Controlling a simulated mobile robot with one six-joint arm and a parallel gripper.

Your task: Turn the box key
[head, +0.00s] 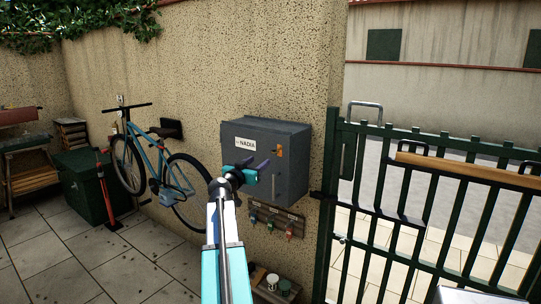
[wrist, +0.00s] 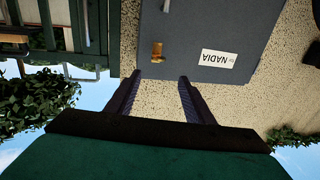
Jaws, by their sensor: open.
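The grey wall box (head: 290,185) with a "NADIA" label (head: 246,142) hangs on the speckled wall. A small orange-brass key piece (head: 280,151) sits on its front, near the upper right corner. My gripper (head: 264,172) is open and empty in front of the box, below and left of the key piece in the head view. In the wrist view, which is upside down, the key piece (wrist: 157,52) appears just beyond the gap between my two fingertips (wrist: 160,76), apart from them. The key's exact shape and angle are too small to tell.
A pale vertical handle (head: 273,187) is on the box front. A rack with small hanging items (head: 272,216) is below it. A green gate (head: 400,205) stands to the right, a blue bicycle (head: 160,160) to the left. Paved floor (head: 150,270) is open at lower left.

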